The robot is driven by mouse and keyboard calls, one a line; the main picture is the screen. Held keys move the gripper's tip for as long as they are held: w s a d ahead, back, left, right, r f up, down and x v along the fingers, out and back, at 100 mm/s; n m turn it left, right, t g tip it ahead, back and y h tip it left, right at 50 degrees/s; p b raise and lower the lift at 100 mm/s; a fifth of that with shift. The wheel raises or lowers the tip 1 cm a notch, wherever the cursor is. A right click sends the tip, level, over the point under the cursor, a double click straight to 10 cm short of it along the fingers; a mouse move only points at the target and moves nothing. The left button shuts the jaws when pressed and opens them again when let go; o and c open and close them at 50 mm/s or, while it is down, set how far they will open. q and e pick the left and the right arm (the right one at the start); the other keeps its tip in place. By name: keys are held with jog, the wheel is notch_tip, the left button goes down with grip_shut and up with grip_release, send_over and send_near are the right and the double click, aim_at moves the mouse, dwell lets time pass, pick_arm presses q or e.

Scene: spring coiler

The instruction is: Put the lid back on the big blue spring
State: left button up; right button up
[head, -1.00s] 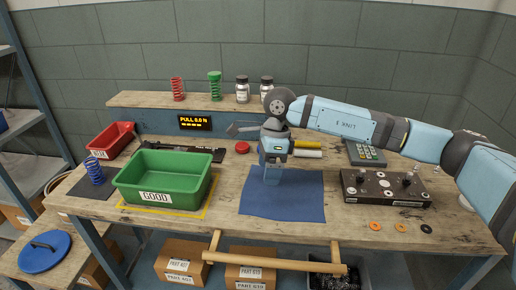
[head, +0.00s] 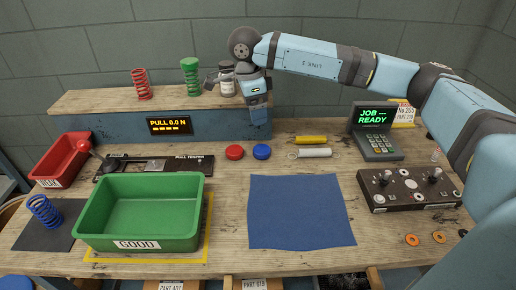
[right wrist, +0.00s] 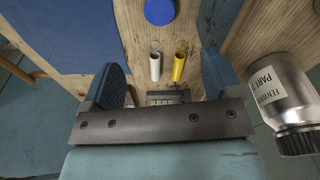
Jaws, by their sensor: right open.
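The big blue spring (head: 44,211) stands upright on a dark mat at the left of the bench, with no lid on top. A round blue lid (head: 262,152) lies flat on the bench beside a red one (head: 235,152); the blue lid also shows at the top of the right wrist view (right wrist: 159,11). My right gripper (head: 258,120) is open and empty, fingers down, above the back of the bench in front of the shelf. In the right wrist view nothing is between its fingers (right wrist: 165,75). My left gripper is not in view.
A green bin (head: 140,240) stands right of the spring. A bottle (right wrist: 278,88) is close beside my right gripper. Red (head: 141,84) and green (head: 190,80) springs stand on the shelf. Yellow (head: 311,140) and white rods lie behind the clear blue cloth (head: 300,210).

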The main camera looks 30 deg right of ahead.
jog(key=shift+s, duration=0.1)
send_over(262, 149)
jog(key=f, duration=0.5)
jog(key=a+f, duration=0.1)
jog(key=f, duration=0.2)
jog(key=shift+f+b, duration=0.25)
jog(key=shift+b, duration=0.1)
jog(key=shift+f, duration=0.1)
jog(key=f, duration=0.5)
jog(key=shift+d, duration=0.4)
jog(key=shift+c, duration=0.2)
jog(key=c, duration=1)
